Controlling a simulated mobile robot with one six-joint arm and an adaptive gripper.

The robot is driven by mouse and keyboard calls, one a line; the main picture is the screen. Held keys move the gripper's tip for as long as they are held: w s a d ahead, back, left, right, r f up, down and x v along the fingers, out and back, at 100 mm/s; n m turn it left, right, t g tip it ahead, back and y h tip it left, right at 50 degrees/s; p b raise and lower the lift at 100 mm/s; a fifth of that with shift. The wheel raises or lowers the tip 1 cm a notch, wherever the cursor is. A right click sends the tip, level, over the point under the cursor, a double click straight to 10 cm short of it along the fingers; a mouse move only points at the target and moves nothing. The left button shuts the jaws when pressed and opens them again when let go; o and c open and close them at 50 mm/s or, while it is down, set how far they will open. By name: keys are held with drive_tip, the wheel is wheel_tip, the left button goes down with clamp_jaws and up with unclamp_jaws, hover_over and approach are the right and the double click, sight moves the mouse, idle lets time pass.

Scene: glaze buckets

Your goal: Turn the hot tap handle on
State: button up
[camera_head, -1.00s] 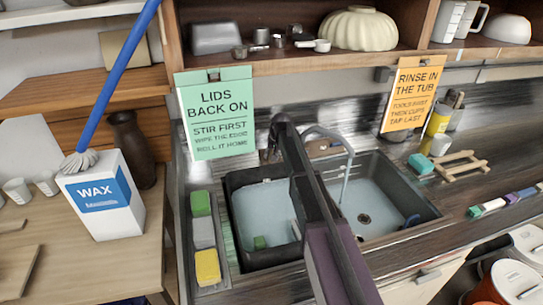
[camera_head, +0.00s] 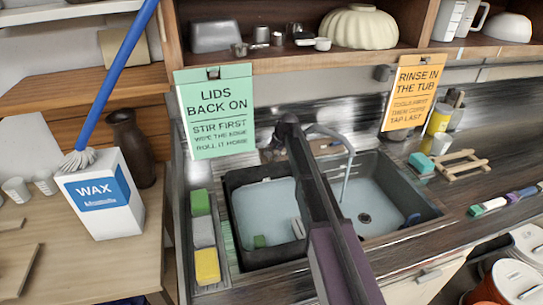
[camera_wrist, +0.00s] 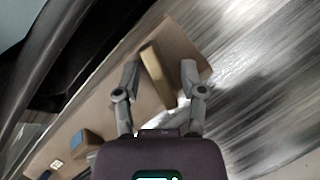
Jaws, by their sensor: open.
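In the wrist view my gripper (camera_wrist: 160,67) is open, with one finger on each side of a tan, bar-shaped handle (camera_wrist: 157,75). The handle stands on a brown plate (camera_wrist: 118,92), and I cannot tell whether either finger touches it. No hot or cold mark is readable on it. In the head view the grey tap spout (camera_head: 348,170) arches over the right basin, and part of the brown tap base (camera_head: 328,147) shows behind the sink. My arm hides my fingers and the handle between them there.
The dark double sink (camera_head: 232,190) holds pale water on both sides. A green sign (camera_head: 215,112) and an orange sign (camera_head: 412,92) hang from the shelf above. Sponges (camera_head: 206,265) lie at the left. A wooden rack (camera_head: 462,163) lies on the right counter.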

drive_tip(key=m+y+b, duration=0.1)
drive_tip(key=m, duration=0.1)
drive_tip(key=m+t, duration=0.1)
drive_tip(key=m, duration=0.2)
drive_tip(key=shift+s+f+y+b, duration=0.1)
drive_tip(key=shift+y+b, duration=0.3)
drive_tip(key=m+t+b, duration=0.1)
drive_tip(key=m, duration=0.3)
drive_tip(key=shift+d+t+y, duration=0.1)
drive_tip(key=shift+t+y, duration=0.2)
drive_tip(key=p+v, duration=1)
drive_tip(key=v, duration=0.4)
drive_tip(key=s+d+f+n+g+h, duration=0.1)
drive_tip(key=s+n, duration=0.4)
drive_tip(key=s, duration=0.6)
drive_tip(key=s+d+f+n+g+h+p, duration=0.1)
drive_tip(key=s+n, duration=0.4)
drive_tip(key=s, duration=0.6)
drive_tip(key=shift+s+d+f+n+g+h, duration=0.35)
drive_tip(key=shift+d+f+g+h, duration=0.25)
drive_tip(key=shift+g+h, duration=0.65)
drive_tip(key=w+a+r+m+t+y+p, duration=0.1)
drive_tip(key=w+a+r+m, duration=0.1)
drive_tip(key=w, duration=1)
drive_tip(key=w+a+r+m+t+y+p, duration=0.1)
drive_tip(key=w+a+r+m+y+p, duration=0.1)
drive_tip(key=w, duration=1.1)
drive_tip(key=shift+w+a+r, duration=0.3)
drive_tip(key=shift+a+r, duration=0.15)
drive_tip(key=shift+r, duration=0.1)
